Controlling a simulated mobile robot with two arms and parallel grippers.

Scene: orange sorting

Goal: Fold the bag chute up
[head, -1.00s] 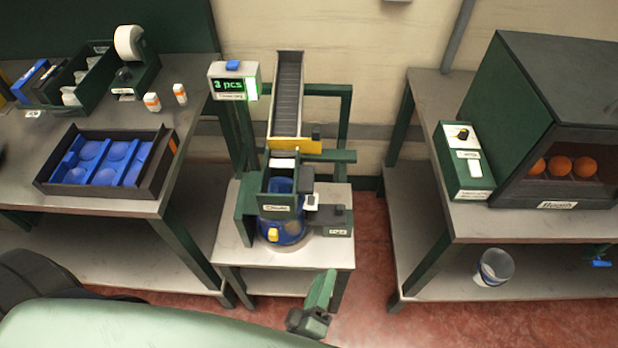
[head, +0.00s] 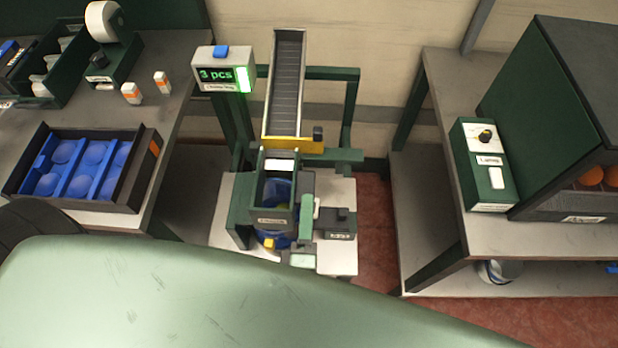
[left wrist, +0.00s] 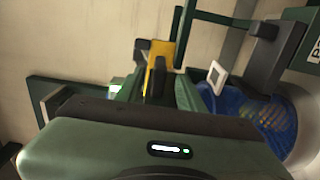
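The bag chute (head: 273,215) is a green open-topped trough with a label on its front. It sits below the yellow-ended ramp in the head view, over a blue mesh bag (head: 281,192). The bag also shows at the right in the left wrist view (left wrist: 225,103). My left gripper (head: 306,222) is at the right side of the chute, partly hidden low down; I cannot tell whether it touches it. Its fingertips are not clear in the left wrist view, where its green body fills the bottom. My right gripper does not show.
A display (head: 222,74) reading "3 pcs" stands left of the ramp (head: 287,85). A dark block (head: 341,222) stands right of the chute. The left table holds a tray (head: 140,185) of blue cups; the right table holds a green cabinet (head: 545,100).

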